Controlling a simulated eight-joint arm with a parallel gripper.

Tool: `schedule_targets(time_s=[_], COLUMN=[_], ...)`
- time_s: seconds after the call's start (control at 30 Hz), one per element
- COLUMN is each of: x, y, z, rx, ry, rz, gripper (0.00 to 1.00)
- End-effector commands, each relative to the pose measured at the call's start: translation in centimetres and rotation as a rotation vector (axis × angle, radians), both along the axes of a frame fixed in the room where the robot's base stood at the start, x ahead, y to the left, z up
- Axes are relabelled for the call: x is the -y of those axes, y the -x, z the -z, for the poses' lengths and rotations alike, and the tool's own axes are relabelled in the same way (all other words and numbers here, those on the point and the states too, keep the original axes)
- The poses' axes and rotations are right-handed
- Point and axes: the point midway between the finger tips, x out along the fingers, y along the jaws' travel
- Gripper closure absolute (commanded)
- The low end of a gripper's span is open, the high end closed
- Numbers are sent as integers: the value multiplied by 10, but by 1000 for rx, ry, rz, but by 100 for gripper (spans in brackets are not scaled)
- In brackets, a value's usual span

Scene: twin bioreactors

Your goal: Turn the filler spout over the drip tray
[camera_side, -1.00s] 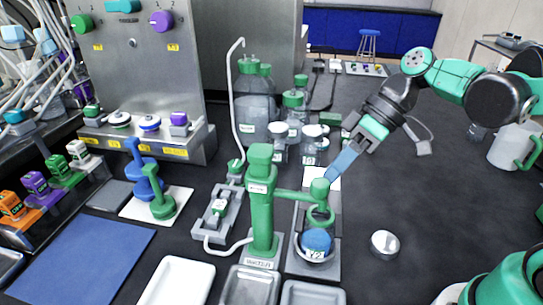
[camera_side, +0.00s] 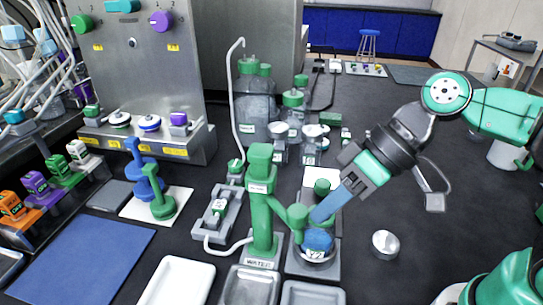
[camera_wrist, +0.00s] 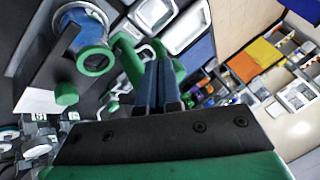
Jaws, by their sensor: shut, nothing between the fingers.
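The green filler column (camera_side: 262,215), labelled WATER, stands in the middle of the bench. Its spout arm (camera_side: 280,208) reaches toward the front right, its end (camera_side: 298,216) beside a blue vessel labelled V2 (camera_side: 318,240). My gripper (camera_side: 316,216) is shut and empty, its blue fingertips against or very near the right side of the spout end. Grey trays (camera_side: 248,287) (camera_side: 313,293) lie in front of the column; I cannot tell which is the drip tray. In the wrist view, the shut fingers (camera_wrist: 158,75) are beside the green spout (camera_wrist: 130,60).
A green post (camera_side: 322,187) stands behind the vessel on its grey platform. A loose silver cap (camera_side: 385,244) lies to the right. Glass bottles (camera_side: 255,100) stand behind. A white tray (camera_side: 178,283) lies front left. The bench at right is mostly clear.

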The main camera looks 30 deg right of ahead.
Motion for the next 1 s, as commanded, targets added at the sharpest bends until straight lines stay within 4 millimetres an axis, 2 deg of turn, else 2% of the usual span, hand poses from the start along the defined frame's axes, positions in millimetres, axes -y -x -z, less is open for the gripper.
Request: schedule_targets(time_s=[0.3, 0.6, 0.8, 1.0], x=[-33, -60, -72, -79], y=[5, 1, -4, -8], z=[0, 0, 0, 0], rx=[1, 2, 3, 1], ry=[1, 1, 1, 1], rz=[-6, 9, 134, 134], gripper=[100, 100, 100, 100])
